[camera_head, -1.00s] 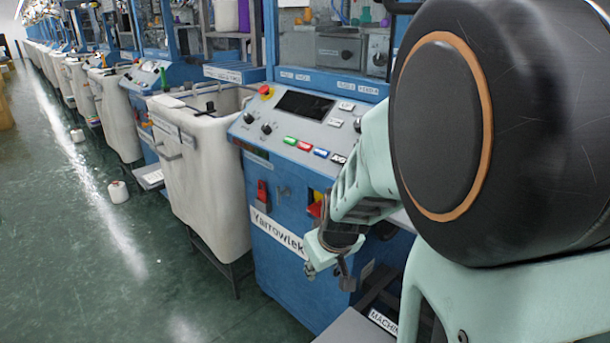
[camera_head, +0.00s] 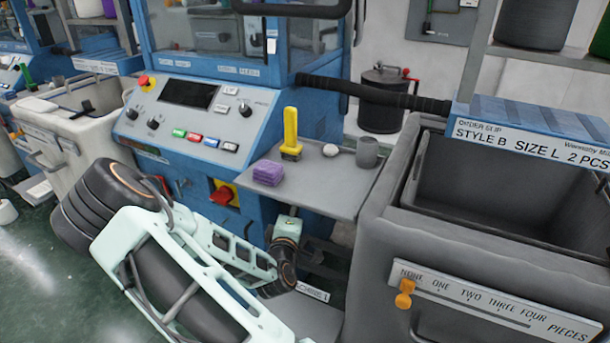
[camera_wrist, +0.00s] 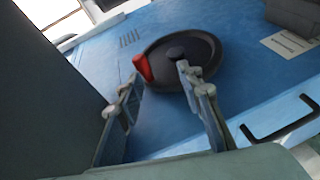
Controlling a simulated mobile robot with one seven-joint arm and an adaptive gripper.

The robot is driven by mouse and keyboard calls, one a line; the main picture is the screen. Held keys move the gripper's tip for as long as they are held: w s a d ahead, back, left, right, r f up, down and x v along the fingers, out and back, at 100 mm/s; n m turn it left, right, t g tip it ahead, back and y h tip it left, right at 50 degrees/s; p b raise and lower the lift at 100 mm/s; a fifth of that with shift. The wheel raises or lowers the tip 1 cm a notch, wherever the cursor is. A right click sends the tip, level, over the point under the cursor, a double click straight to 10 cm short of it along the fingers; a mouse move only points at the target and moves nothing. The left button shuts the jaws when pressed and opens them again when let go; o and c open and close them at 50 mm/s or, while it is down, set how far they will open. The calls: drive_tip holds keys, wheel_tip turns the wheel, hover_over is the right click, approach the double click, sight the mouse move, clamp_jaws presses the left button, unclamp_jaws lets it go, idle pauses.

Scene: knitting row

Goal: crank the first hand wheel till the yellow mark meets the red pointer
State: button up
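In the wrist view a dark round hand wheel (camera_wrist: 207,50) lies against a blue machine face. A red piece (camera_wrist: 142,68) stands at its left rim; I cannot tell whether it is the pointer. A dark knob (camera_wrist: 177,53) shows on the wheel near my right fingertip. My gripper (camera_wrist: 158,76) is open, its two fingers apart in front of the wheel's near edge, with nothing seen held. Whether a finger touches the knob is unclear. I cannot make out a yellow mark. In the head view the wheel and my fingers are hidden; my forearm reaches toward the blue machine (camera_head: 165,150).
A grey side shelf (camera_head: 330,190) holds a yellow tool (camera_head: 290,133), purple blocks (camera_head: 268,173) and a grey cup (camera_head: 367,152). A grey bin (camera_head: 385,255) stands at right, a white bin (camera_head: 65,145) at left. A black handle (camera_wrist: 280,125) shows in the wrist view.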

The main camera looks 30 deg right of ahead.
drive_tip(key=w+d, duration=0.2)
drive_tip(key=w+d+r+n+t, duration=0.1)
drive_tip(key=w+d, duration=0.1)
drive_tip(key=w, duration=0.1)
drive_tip(key=w+d+n, duration=0.1)
drive_tip(key=w+d, duration=0.2)
drive_tip(key=shift+r+t, duration=0.35)
drive_tip(key=shift+t, duration=0.05)
drive_tip(key=shift+c, duration=0.7)
clamp_jaws()
